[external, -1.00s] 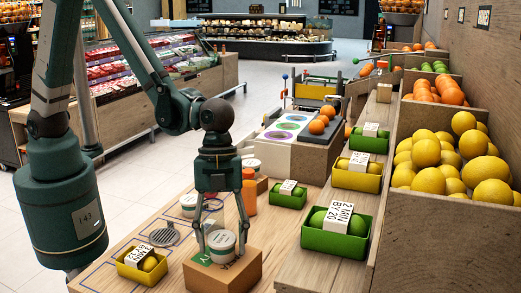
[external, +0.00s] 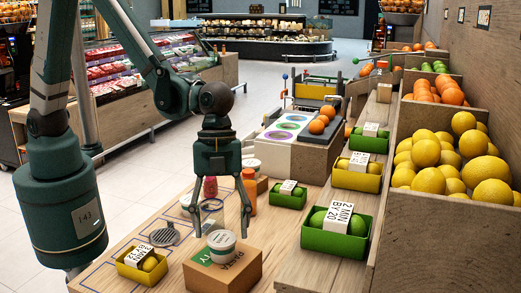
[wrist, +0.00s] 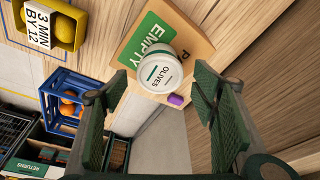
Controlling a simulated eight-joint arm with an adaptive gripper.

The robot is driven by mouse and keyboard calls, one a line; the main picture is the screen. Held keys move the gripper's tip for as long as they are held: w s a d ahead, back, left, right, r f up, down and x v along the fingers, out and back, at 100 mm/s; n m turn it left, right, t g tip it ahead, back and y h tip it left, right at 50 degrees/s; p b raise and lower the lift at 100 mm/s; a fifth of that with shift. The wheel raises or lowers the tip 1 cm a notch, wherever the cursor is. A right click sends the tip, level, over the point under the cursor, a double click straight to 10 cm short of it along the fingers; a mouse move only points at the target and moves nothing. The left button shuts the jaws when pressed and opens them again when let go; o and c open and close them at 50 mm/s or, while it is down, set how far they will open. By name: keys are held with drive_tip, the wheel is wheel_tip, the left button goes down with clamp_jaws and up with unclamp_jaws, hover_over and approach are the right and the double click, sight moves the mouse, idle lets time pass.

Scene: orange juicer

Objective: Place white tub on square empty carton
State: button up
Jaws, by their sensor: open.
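The white tub (external: 221,246), with a dark lid label, sits upright on top of the square brown carton (external: 224,275). In the wrist view the tub (wrist: 158,70) reads OLIVES, and the carton (wrist: 190,42) shows a green EMPTY label. The tub stands near one edge of the carton's top. My gripper (external: 221,232) is open just above the tub, its fingers apart on either side. In the wrist view my gripper (wrist: 160,92) has clear gaps between both fingers and the tub.
A yellow box (external: 132,274) with a card stands left of the carton. An orange bottle (external: 249,190) and a red-topped bottle (external: 210,187) stand behind. A green box (external: 290,199) is back right. Green crates and a lemon bin line the right side.

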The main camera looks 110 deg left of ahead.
drive_tip(key=v, duration=0.8)
drive_tip(key=shift+r, duration=0.25)
drive_tip(key=shift+a, duration=0.1)
idle(0.4)
drive_tip(key=s+a+r+n+t+y, duration=0.1)
drive_tip(key=s+a+r+n+t, duration=0.15)
drive_tip(key=s+r+n, duration=0.65)
drive_tip(key=s+a+r+n+t+y, duration=0.1)
drive_tip(key=s+r, duration=0.1)
drive_tip(key=s, duration=0.7)
drive_tip(key=s+a+r+n+t, duration=0.2)
drive_tip(key=s, duration=0.7)
drive_tip(key=shift+s+a+r+y, duration=0.15)
drive_tip(key=shift+s+a+y, duration=0.15)
drive_tip(key=shift+s+y, duration=0.1)
